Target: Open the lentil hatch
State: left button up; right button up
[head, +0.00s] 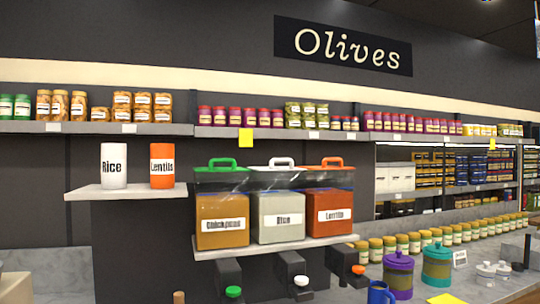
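The lentil bin (329,230) is the rightmost of three clear bins on a shelf in the middle of the view. It holds orange contents and has a "Lentils" label. Its orange lid (330,174) with a loop handle appears to lie flat and closed on top. Below the shelf, a dark spout (342,262) with an orange knob (358,270) sits under the lentil bin. A separate orange "Lentils" canister (162,168) stands on a small shelf to the left. Neither of my grippers is in view.
The chickpea bin (222,235) with a green lid and the rice bin (278,232) with a white lid stand directly left of the lentil bin. Jars line the long shelf (160,128) above. Purple and teal canisters (437,268) stand on the counter at right.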

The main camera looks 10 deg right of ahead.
aim_at(324, 166)
jog(key=l+u, duration=0.35)
jog(key=l, duration=0.2)
jog(key=l+u, duration=0.3)
jog(key=l, duration=0.25)
jog(key=l+u, duration=0.35)
jog(key=l, duration=0.2)
jog(key=k+l+u, duration=0.3)
jog(key=l, duration=0.2)
jog(key=i, duration=0.1)
